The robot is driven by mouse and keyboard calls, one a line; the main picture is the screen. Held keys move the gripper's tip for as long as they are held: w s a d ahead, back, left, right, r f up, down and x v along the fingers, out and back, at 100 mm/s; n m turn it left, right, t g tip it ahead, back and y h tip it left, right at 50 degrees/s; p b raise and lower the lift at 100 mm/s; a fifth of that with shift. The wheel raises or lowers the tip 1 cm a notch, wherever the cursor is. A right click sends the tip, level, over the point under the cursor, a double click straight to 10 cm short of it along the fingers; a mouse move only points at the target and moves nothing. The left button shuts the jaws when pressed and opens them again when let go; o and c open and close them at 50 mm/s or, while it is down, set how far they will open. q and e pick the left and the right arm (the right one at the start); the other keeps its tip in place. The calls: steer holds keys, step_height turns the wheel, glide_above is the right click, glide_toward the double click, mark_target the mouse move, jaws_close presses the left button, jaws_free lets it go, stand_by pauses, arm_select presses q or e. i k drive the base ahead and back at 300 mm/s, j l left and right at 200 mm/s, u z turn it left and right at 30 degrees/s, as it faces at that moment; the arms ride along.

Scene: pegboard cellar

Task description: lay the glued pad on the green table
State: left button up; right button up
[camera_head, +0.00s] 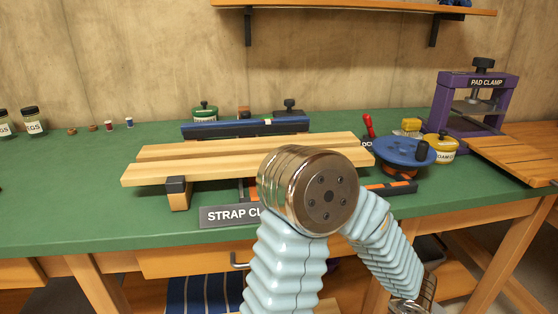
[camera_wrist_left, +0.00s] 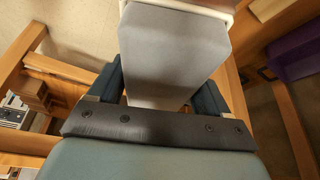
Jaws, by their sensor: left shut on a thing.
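In the left wrist view my left gripper (camera_wrist_left: 160,100) is shut on a grey, block-like pad (camera_wrist_left: 175,50). The pad sits between the two dark fingers and runs up out of the picture, with a pale edge at its top. I cannot see any glue on it. The green table (camera_head: 60,205) spans the head view. One pale blue ribbed arm of mine crosses in front of it and bends down to the lower right. No gripper shows clearly there, and my right gripper is not in view.
Wooden boards (camera_head: 220,160) lie across the table's middle, behind a strap clamp sign (camera_head: 225,215). A blue round turntable (camera_head: 395,152), a yellow jar (camera_head: 440,148) and a purple pad clamp (camera_head: 478,105) stand at the right. The table's left front is clear.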

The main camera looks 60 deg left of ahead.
mark_target(74, 187)
steer(key=k+j+u, duration=0.1)
steer(key=k, duration=0.45)
steer(key=k+j+u, duration=0.1)
steer(key=k, duration=0.45)
steer(key=k+j+u, duration=0.1)
steer(key=k+j, duration=0.2)
steer(key=k, duration=0.25)
